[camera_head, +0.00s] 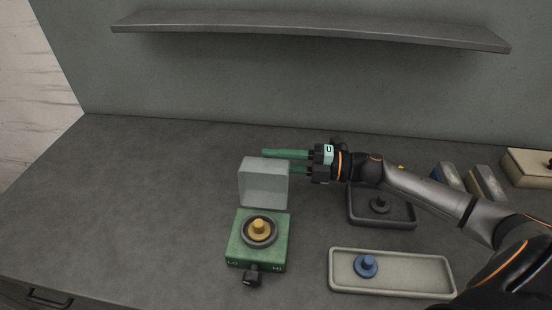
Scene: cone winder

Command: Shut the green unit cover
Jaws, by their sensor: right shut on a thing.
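The green unit (257,248) stands on the bench at the middle, with a yellow knobbed piece (259,228) in a dark ring on top and a black knob (252,275) at its front. Its clear grey cover (263,186) stands raised, open, at the unit's back edge. My right gripper (276,161) comes in from the right. Its green fingers are shut on the cover near its upper right; one finger shows behind the top edge and the other is partly hidden by the cover. My left gripper is not in view.
A pale tray (420,277) with a blue knobbed piece (366,265) lies at the front right. A dark tray (398,220) with a dark knobbed piece sits behind it, below my arm. Several blocks stand at the far right. A shelf (310,29) hangs above. The left bench is clear.

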